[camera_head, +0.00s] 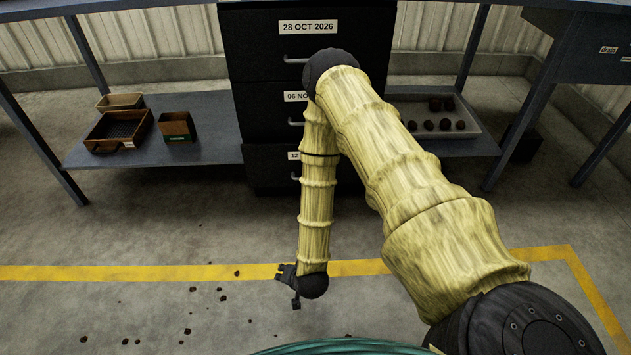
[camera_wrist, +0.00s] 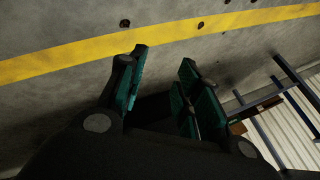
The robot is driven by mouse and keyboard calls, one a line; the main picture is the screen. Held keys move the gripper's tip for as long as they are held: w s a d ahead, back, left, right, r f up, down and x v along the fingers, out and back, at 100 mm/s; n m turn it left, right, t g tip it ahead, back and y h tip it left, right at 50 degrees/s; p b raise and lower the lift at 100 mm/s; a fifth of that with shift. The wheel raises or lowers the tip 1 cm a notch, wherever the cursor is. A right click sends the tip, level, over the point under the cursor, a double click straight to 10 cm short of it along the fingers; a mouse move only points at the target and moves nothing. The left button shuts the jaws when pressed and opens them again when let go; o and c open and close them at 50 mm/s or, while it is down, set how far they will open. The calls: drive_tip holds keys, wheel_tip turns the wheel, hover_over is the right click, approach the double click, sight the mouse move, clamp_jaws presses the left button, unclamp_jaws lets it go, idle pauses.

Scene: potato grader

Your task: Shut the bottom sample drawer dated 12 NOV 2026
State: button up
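The bottom drawer (camera_head: 268,168) is the lowest of the dark drawer fronts in the head view. Its label is mostly covered by my arm, with only "12" showing, and part of its handle shows beside the arm. I cannot tell how far it stands out. My gripper (camera_head: 286,284) is low over the floor near the yellow line, in front of the drawer and apart from it. In the wrist view my gripper (camera_wrist: 163,62) is open, its teal-padded fingers spread with nothing between them. The drawer cannot be made out there.
Above are drawers labelled 28 OCT 2026 (camera_head: 348,50) and 06 NO… (camera_head: 265,110). A low shelf (camera_head: 205,145) holds boxes at left; a grey tray (camera_head: 465,130) with several potatoes is at right. Dark clods dot the floor. The floor before the drawers is largely clear.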

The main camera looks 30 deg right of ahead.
drive_tip(key=w+d+r+m+t+h+b, duration=0.1)
drive_tip(key=w+d+m, duration=0.3)
drive_tip(key=w+d, duration=0.5)
drive_tip(key=w+d+r+m+t+h+b, duration=0.1)
drive_tip(key=w+d+m+t+h+b, duration=0.2)
drive_tip(key=w+d, duration=0.6)
drive_tip(key=w+d+r+m+t+h+b, duration=0.1)
drive_tip(key=w+d+m+t+h+b, duration=0.1)
drive_tip(key=w+d+m+h, duration=0.2)
drive_tip(key=shift+w+d+m, duration=0.55)
drive_tip(key=shift+w+d, duration=0.5)
drive_tip(key=shift+d, duration=0.2)
drive_tip(key=shift+w+d+m, duration=0.5)
drive_tip(key=shift+w+d, duration=0.5)
drive_tip(key=shift+d, duration=0.3)
drive_tip(key=shift+w+d+m, duration=0.55)
drive_tip(key=shift+w+d, duration=0.5)
drive_tip(key=shift+d, duration=0.2)
drive_tip(key=shift+f, duration=0.1)
clamp_jaws()
